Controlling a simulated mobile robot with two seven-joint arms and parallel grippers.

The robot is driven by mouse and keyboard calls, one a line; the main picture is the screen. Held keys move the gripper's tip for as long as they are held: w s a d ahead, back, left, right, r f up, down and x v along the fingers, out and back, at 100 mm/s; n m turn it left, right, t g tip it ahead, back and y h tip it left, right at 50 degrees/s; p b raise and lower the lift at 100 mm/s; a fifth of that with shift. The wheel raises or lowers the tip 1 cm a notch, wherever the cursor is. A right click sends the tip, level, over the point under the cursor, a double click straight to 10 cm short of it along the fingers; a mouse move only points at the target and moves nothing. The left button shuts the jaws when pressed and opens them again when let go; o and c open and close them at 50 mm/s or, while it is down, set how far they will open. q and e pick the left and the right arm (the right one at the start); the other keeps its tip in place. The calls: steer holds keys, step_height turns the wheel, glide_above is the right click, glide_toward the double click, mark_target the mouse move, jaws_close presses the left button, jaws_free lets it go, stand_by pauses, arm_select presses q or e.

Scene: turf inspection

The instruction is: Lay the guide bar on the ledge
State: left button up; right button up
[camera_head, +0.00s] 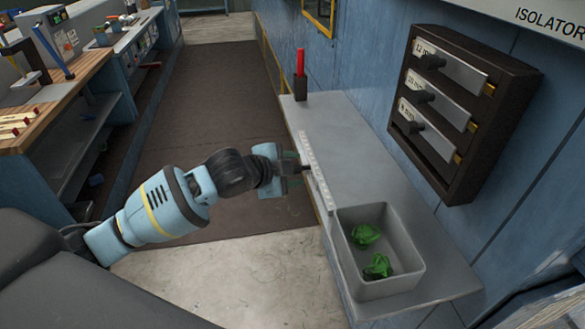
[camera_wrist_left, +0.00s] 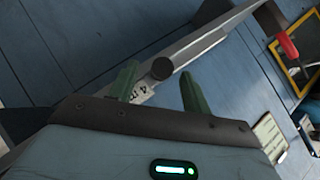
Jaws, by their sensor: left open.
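The grey ledge (camera_head: 350,135) runs along the blue wall in the head view. A long pale bar with small marks, seemingly the guide bar (camera_head: 316,172), lies along its left edge. My left gripper (camera_head: 302,168) is at the bar's left side, about midway along it. In the left wrist view the bar (camera_wrist_left: 205,42) crosses beyond the open fingers (camera_wrist_left: 158,88). A dark round knob (camera_wrist_left: 162,68) and a printed label show between the fingertips. The fingers look apart from the knob; contact with it is hard to tell. My right gripper is not in view.
A grey bin (camera_head: 350,270) with green crumpled pieces stands at the ledge's near end. A red-handled thing in a dark holder (camera_head: 300,88) stands at the far end. A dark wall rack (camera_head: 482,130) holds knobbed plates. A workbench (camera_head: 60,85) is at left.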

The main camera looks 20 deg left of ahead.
arm_select(q)
steer(key=shift+s+a+r, duration=0.1)
steer(key=shift+s+r, duration=0.05)
steer(key=v, duration=0.7)
steer(key=shift+s, duration=0.2)
steer(key=shift+a+r, duration=0.1)
steer(key=s+d+f+n, duration=0.2)
steer(key=s+f+n, duration=0.15)
steer(key=f, duration=0.55)
steer(key=s+d+f+n, duration=0.2)
steer(key=s+f+n, duration=0.15)
steer(key=f, duration=0.55)
steer(key=s+f+n+y, duration=0.1)
steer(key=s+f+n, duration=0.2)
steer(key=s+f, duration=0.4)
steer(key=s+a+f+n+g+y, duration=0.1)
steer(key=s+f+n, duration=0.2)
steer(key=s+f, duration=0.5)
steer(key=s, duration=0.5)
steer(key=shift+s+a+f+y, duration=0.15)
steer(key=shift+s+a+y, duration=0.1)
steer(key=shift+y, duration=0.15)
